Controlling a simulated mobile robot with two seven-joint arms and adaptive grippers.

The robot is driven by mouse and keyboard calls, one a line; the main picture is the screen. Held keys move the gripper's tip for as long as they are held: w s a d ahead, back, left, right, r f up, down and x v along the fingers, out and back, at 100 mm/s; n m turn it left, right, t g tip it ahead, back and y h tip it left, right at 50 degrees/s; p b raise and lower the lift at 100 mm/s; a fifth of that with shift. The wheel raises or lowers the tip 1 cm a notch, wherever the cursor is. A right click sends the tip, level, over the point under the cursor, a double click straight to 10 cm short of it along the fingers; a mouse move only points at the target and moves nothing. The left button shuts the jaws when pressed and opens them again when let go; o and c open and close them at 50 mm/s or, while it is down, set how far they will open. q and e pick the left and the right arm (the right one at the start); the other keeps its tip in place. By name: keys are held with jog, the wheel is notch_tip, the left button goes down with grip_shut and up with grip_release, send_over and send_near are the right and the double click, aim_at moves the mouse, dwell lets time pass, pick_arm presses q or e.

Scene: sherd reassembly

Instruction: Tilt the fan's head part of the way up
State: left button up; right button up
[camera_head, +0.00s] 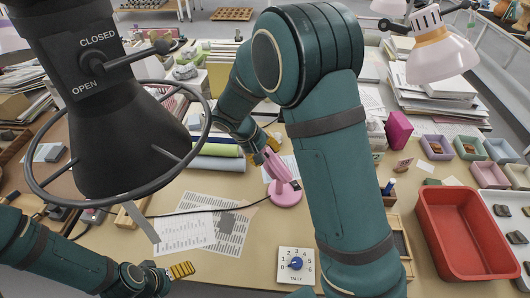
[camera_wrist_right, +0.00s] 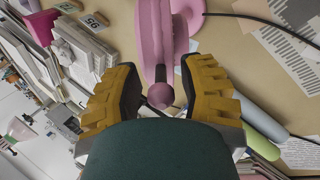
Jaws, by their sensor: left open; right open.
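A pink fan-like device (camera_head: 276,167) stands on a round pink base (camera_head: 286,196) on the table, its upper part leaning left. In the right wrist view its pink body (camera_wrist_right: 154,35) runs down to a dark rod with a round pink knob (camera_wrist_right: 161,95). My right gripper (camera_head: 263,146) is at its upper end. It is open, and in the wrist view its yellow fingers (camera_wrist_right: 161,92) lie on both sides of the knob, with gaps visible; contact is not seen. The head is partly hidden by my right arm. My left gripper (camera_head: 181,270) is open and empty, low at left.
A black extraction hood (camera_head: 122,140) with a ring hangs over the left side. Printed sheets (camera_head: 215,229) lie left of the base. A TALLY dial box (camera_head: 296,265) stands in front, and a red tray (camera_head: 466,232) at right. Books and a pink lamp (camera_head: 440,55) stand behind.

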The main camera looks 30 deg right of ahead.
notch_tip(320, 180, up, 10)
dwell(0.5)
dwell(0.4)
